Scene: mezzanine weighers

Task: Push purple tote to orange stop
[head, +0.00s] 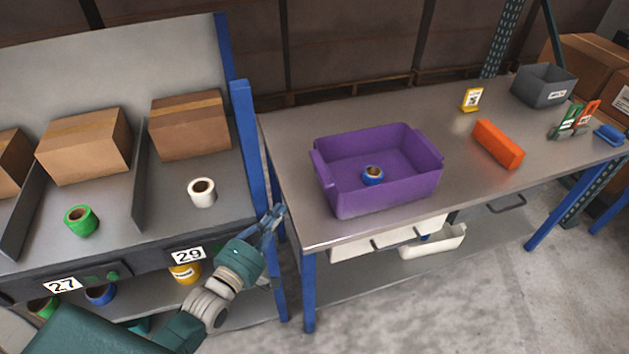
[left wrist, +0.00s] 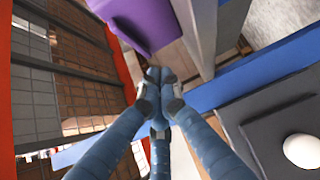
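The purple tote (head: 392,193) stands upright on the metal bench, near its left end, with a blue tape roll (head: 372,175) inside. The orange stop (head: 498,144) is a long block lying on the bench to the right of the tote, with bare bench between them. My left gripper (head: 272,217) is left of the tote, by the blue post at the bench's left end, and apart from the tote. Its fingers come together, empty, in the left wrist view (left wrist: 160,76), where part of the purple tote (left wrist: 140,18) shows beyond them. My right gripper is not in view.
A grey bin (head: 543,86), a yellow label stand (head: 472,99) and a card holder (head: 572,122) stand at the bench's back and right. Left is a sloped rack with boxes (head: 188,125) and tape rolls (head: 202,192). Blue posts (head: 247,150) stand between rack and bench.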

